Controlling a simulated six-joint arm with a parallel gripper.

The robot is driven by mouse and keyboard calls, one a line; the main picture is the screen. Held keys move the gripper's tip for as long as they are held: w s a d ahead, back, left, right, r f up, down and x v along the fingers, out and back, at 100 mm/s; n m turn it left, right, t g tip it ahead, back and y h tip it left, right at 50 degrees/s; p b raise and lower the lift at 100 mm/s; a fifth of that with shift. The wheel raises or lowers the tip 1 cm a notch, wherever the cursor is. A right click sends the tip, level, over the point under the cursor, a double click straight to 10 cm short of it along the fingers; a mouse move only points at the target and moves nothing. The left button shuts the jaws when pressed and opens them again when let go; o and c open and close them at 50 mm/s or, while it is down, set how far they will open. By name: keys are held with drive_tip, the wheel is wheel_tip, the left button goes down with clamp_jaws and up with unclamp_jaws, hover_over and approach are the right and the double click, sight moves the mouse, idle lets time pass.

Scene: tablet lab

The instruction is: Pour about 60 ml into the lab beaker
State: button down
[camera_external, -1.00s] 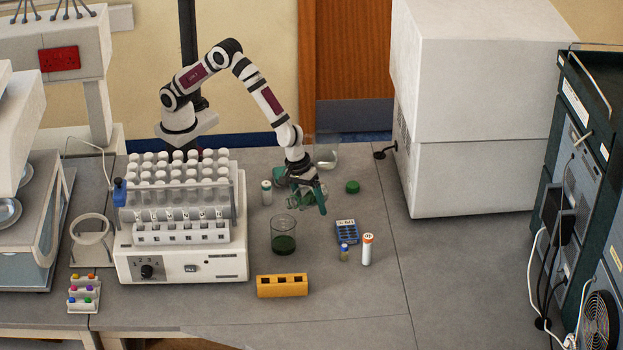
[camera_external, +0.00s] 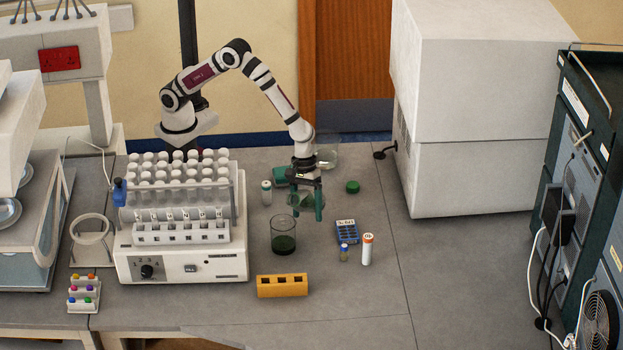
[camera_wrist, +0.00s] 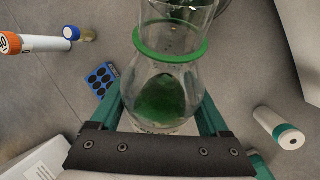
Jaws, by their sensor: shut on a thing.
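My gripper (camera_external: 308,208) points down with its green fingers around a clear glass vessel (camera_wrist: 165,95). The vessel has a green ring at its neck and green liquid low in its body, and looks about upright in the external view. The lab beaker (camera_external: 284,240) stands on the bench, left of and nearer the camera than my gripper, with dark green liquid in its lower part. The vessel is apart from the bench items in front; its height above the bench is hard to tell. In the wrist view, something dark shows through the vessel's mouth, possibly the beaker.
A blue rack (camera_external: 346,231), small vial (camera_external: 343,253) and orange-capped tube (camera_external: 367,249) stand right of the beaker. A white vial (camera_external: 266,192) is behind left. An orange block (camera_external: 282,286) lies in front.

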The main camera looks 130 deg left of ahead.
sight(301, 211)
drive_tip(key=d+h, duration=0.1)
drive_tip(key=h, duration=0.1)
drive_tip(key=shift+d+r+h, duration=0.1)
drive_tip(key=shift+h, duration=0.2)
wheel_tip(301, 211, down, 2)
drive_tip(key=shift+d+f+n+h, duration=0.1)
drive_tip(key=shift+f+n+h, duration=0.1)
drive_tip(key=shift+h, duration=0.4)
drive_tip(key=shift+d+f+n+h, duration=0.1)
drive_tip(key=shift+n+h, duration=0.1)
drive_tip(key=shift+h, duration=0.4)
drive_tip(key=shift+a+h, duration=0.15)
drive_tip(key=shift+h, duration=0.55)
wheel_tip(301, 211, up, 6)
drive_tip(key=shift+r+t+h, duration=0.1)
drive_tip(key=shift+t+h, duration=0.3)
drive_tip(key=shift+h, duration=0.7)
drive_tip(key=shift+n+h, duration=0.3)
drive_tip(key=shift+f+h, duration=0.5)
drive_tip(key=shift+h, duration=0.3)
